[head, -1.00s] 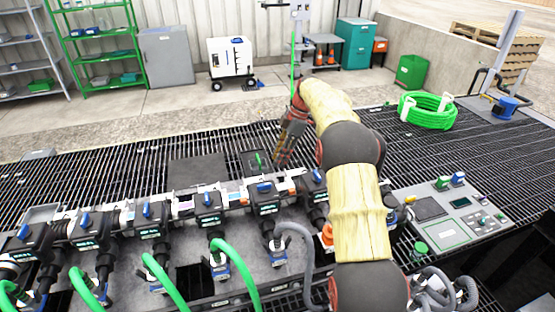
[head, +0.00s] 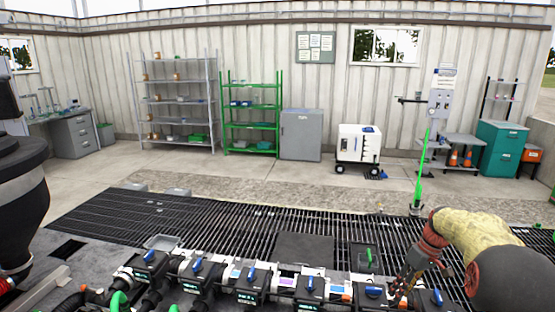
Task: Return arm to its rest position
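My arm comes in from the lower right in the head view, with a yellow padded sleeve and a dark joint. My gripper (head: 407,281) is at its end, pointing down and to the left over the right part of the valve row. The fingers are small and partly merge with the dark valves behind them, so I cannot tell whether they are open or shut. I see no object clearly held in it. The manifold's valves, with blue handles (head: 309,284), run along the bottom edge. A small green upright piece (head: 369,257) stands left of the gripper.
Dark floor grating (head: 200,222) lies behind the manifold. A green pole (head: 421,170) stands beyond the gripper. A white wheeled unit (head: 357,148), a grey cabinet (head: 301,135), green shelves (head: 251,112) and a teal cabinet (head: 500,147) line the wall. The concrete between is mostly clear.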

